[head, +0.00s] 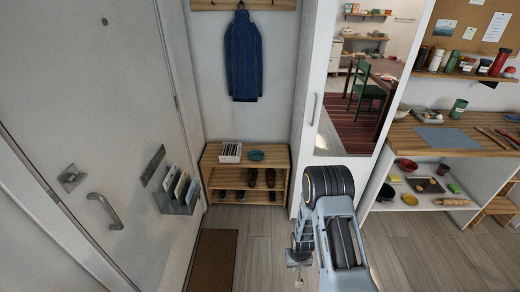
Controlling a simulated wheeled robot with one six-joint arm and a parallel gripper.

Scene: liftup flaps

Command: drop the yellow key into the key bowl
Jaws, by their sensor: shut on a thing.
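A small teal bowl (256,155), which fits the key bowl, sits on top of the wooden shoe bench (214,158) against the back wall. My gripper (298,266) points down at the bottom middle of the head view, above the floor. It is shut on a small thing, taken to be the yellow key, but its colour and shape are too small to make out. The gripper is nearer to me than the bench, to the right of and below the bowl in the picture, and well apart from it.
A white wire basket (231,152) stands left of the bowl. Shoes (270,178) fill the bench shelves. A mirrored cabinet (308,110) stands right of the bench, and a door with a letter rack (178,190) is at left. A brown mat (213,260) lies on the open floor.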

